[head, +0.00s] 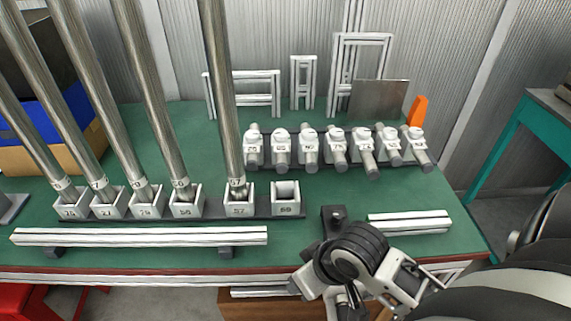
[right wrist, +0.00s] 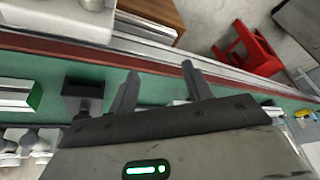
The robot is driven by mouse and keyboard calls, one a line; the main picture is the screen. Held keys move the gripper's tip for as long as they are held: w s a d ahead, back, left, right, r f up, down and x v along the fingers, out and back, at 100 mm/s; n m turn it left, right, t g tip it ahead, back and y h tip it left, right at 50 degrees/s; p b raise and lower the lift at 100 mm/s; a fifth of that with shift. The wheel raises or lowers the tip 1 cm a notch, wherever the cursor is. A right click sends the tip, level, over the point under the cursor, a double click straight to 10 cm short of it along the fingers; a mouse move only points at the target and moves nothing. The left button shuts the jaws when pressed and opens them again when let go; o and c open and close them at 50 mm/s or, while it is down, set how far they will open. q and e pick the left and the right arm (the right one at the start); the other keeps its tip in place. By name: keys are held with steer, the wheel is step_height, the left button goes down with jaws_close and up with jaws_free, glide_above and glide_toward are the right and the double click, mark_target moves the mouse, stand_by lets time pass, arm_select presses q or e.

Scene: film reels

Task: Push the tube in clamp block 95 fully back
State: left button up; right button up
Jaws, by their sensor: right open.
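A row of white clamp blocks stands toward the back right of the green bench in the head view, each with a short grey tube through it, tube ends toward me. The number labels are small. The second block from the left, clamp block 95 (head: 281,149), seems to read 95, but I cannot be sure. Its tube (head: 283,165) sticks out at the front. My right gripper (right wrist: 158,82) is open and empty in the right wrist view, fingers toward the bench's front edge. In the head view my right arm is at the front edge, well apart from the blocks; its fingertips are unclear. My left gripper is not in view.
Tall steel tubes (head: 147,95) stand in numbered sockets on the left; one socket (head: 286,198) is empty. Aluminium bars lie at front left (head: 140,236) and front right (head: 408,222). Frames, a grey plate (head: 378,100) and an orange piece (head: 418,110) stand behind the clamps.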

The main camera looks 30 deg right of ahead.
mark_target(285, 165)
steer(key=w+d+r+m, duration=0.1)
steer(key=w+d, duration=0.1)
steer(key=w, duration=0.1)
steer(key=w+d+r+m, duration=0.1)
steer(key=w+d, duration=0.2)
steer(key=w+d+r+m, duration=0.1)
steer(key=w+d, duration=0.1)
steer(key=w, duration=0.1)
steer(key=shift+d+r+t+y, duration=0.2)
steer(key=shift+r+t+y, duration=0.1)
steer(key=shift+r+t, duration=0.1)
steer(key=w+d+r+m+t, duration=0.2)
steer(key=w+d+r+m, duration=0.5)
steer(key=r, duration=0.4)
steer(key=shift+n+y, duration=0.3)
steer(key=shift+n, duration=0.3)
steer(key=x, duration=0.5)
steer(key=d+x, duration=0.1)
steer(key=x, duration=0.5)
steer(key=b+x, duration=0.1)
steer(key=x, duration=0.4)
steer(key=shift+w+d+f, duration=0.1)
steer(key=shift+w+d, duration=0.1)
steer(key=shift+w, duration=0.25)
